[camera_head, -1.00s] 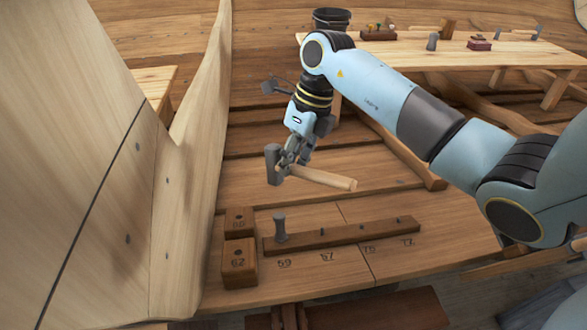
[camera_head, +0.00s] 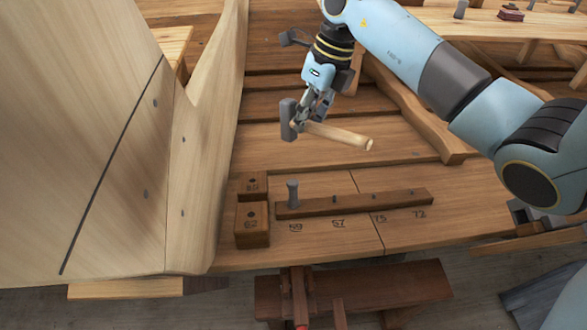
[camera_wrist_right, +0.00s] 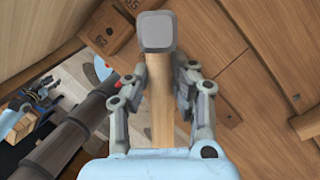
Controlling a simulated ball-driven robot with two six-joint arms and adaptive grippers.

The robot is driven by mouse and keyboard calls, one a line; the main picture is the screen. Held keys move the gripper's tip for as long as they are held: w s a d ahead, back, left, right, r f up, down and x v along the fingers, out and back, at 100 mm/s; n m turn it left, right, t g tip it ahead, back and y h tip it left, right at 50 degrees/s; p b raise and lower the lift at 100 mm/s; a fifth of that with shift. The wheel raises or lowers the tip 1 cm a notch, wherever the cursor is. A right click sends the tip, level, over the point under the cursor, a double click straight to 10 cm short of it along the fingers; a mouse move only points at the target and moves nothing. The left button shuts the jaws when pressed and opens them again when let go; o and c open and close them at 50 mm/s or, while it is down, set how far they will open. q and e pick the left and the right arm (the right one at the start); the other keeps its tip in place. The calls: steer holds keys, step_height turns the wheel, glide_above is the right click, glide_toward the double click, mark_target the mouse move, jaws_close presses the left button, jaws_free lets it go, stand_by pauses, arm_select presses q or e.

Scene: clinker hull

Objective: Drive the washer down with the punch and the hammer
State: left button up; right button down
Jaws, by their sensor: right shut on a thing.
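The hammer has a grey head (camera_head: 288,120) and a pale wooden handle (camera_head: 345,135). My right gripper (camera_head: 301,120) is shut around the handle close to the head and holds it in the air above the planks. In the right wrist view the head (camera_wrist_right: 156,32) is beyond the fingers, with the handle between them. The grey punch (camera_head: 292,193) stands upright at the left end of a dark wooden strip (camera_head: 350,205), below and apart from the hammer head. I cannot make out a washer; the punch's foot is too small to tell. My left gripper is not in view.
Two wooden blocks with holes (camera_head: 252,225) (camera_head: 251,185) stand left of the strip. Several dark pegs line the strip. The tall hull planking (camera_head: 200,160) rises at the left. A brown bench (camera_head: 400,285) is in front. A curved rib (camera_head: 410,105) is behind.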

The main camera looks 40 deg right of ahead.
steer(key=shift+s+f, duration=0.2)
steer(key=shift+f, duration=0.1)
steer(key=shift+s+r, duration=0.1)
stand_by(0.3)
step_height(320, 180, down, 9)
steer(key=s+a, duration=0.1)
steer(key=s, duration=0.2)
steer(key=w+r, duration=0.1)
steer(key=r, duration=0.2)
steer(key=w+r, duration=0.1)
steer(key=r, duration=0.2)
steer(key=w+d+r, duration=0.1)
steer(key=r, duration=0.2)
steer(key=shift+w+r, duration=0.1)
steer(key=shift+r, duration=0.15)
steer(key=shift+f, duration=0.35)
steer(key=shift+r, duration=0.1)
